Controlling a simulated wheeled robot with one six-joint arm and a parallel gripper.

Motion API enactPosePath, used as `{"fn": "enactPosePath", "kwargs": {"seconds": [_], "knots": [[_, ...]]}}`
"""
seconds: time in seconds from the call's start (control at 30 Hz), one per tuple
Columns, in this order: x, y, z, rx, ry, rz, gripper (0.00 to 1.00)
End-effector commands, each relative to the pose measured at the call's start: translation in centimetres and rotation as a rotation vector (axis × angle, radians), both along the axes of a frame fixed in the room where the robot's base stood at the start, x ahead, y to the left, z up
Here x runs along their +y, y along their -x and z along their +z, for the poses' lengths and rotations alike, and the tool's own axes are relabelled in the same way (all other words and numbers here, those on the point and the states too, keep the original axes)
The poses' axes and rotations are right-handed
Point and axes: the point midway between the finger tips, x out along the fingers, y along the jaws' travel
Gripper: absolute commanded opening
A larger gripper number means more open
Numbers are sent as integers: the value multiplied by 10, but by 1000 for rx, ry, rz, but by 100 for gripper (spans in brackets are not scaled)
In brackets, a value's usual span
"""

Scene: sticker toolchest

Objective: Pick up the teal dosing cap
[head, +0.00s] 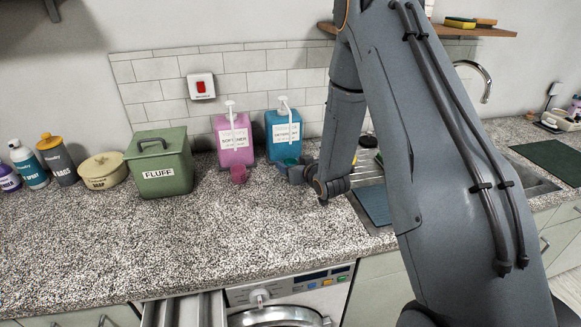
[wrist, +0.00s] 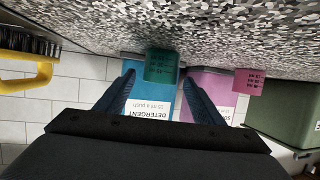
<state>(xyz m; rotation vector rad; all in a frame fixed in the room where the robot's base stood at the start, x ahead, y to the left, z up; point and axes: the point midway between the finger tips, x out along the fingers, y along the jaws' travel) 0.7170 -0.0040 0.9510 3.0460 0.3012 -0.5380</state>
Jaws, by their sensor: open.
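The teal dosing cap (wrist: 161,66) stands on the counter in front of the blue detergent bottle (head: 284,130). In the head view the cap (head: 286,161) is small and partly covered by my gripper (head: 297,174). In the wrist view, which looks upside down, my gripper (wrist: 160,78) is open and empty. Its two dark fingers point at the cap, one to each side of it in the picture. I cannot tell whether the fingertips reach around the cap. No contact shows.
A pink cap (head: 238,173) stands in front of the pink softener bottle (head: 234,141), left of the teal cap. A green FLUFF box (head: 160,165) is farther left. A yellow-handled brush (wrist: 25,70) shows in the wrist view. The front counter is clear; the sink is right.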

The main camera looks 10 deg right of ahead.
Motion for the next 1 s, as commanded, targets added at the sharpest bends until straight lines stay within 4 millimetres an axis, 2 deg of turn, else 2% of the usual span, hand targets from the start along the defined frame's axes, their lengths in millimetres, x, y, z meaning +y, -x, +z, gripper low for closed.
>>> {"fn": "enactPosePath", "kwargs": {"seconds": [0.2,0.47,0.83,1.0], "knots": [[0,-1,-1,0,0,-1,62],[0,0,-1,0,0,-1,19],[0,-1,2,0,0,-1,19],[0,-1,10,-1,1,-1,19]]}}
